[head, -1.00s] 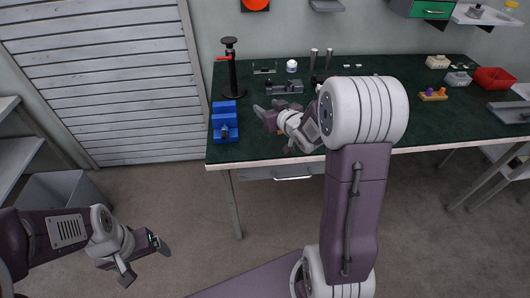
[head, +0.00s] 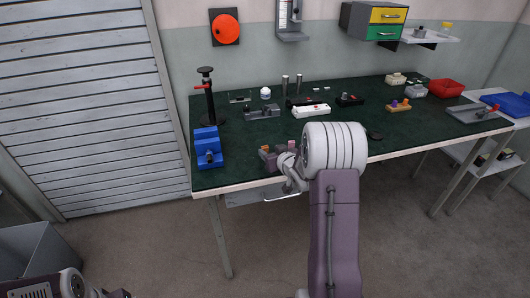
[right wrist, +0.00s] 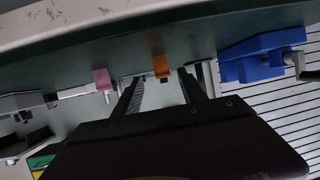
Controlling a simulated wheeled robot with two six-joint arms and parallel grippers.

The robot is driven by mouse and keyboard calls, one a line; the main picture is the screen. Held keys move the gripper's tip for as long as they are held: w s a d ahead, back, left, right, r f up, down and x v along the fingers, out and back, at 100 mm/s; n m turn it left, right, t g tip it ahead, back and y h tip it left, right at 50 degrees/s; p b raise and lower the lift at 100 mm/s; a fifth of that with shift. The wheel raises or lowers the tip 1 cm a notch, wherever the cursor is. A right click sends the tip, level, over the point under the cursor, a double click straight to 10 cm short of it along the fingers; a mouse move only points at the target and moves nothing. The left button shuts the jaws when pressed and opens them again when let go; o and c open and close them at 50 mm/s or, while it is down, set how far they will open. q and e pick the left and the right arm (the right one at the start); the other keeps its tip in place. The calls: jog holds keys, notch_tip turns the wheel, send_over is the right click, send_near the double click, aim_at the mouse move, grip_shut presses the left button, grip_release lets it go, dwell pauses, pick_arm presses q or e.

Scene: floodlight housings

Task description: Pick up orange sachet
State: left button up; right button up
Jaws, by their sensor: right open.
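A small orange item, which looks like the orange sachet (right wrist: 160,66), shows in the right wrist view just beyond my fingers, near the gap between them. In the head view, the orange sachet (head: 264,148) shows as a small patch at the table's front left, beside my right gripper. My right gripper (head: 274,160) is open over the table's front edge; its two dark fingers (right wrist: 160,88) are spread with nothing visibly held. A pink item (right wrist: 102,79) stands beside the orange one. My arm partly hides this area in the head view. My left gripper is out of view.
A blue vise (head: 208,148) stands left of my right gripper, with a black clamp stand (head: 209,100) behind it. A grey fixture (head: 262,112) and a white power strip (head: 311,111) lie farther back. A red bin (head: 446,88) is at the far right of the green tabletop (head: 240,176).

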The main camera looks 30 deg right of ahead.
aim_at(265, 148)
jog(key=x, duration=0.5)
jog(key=shift+w+a+r, duration=0.1)
jog(key=shift+w+a, duration=0.05)
jog(key=shift+w, duration=0.1)
jog(key=shift+s+r, duration=0.1)
jog(key=shift+s, duration=0.05)
jog(key=shift+c, duration=1.2)
grip_shut()
notch_tip(265, 148, up, 10)
jog(key=p, duration=0.3)
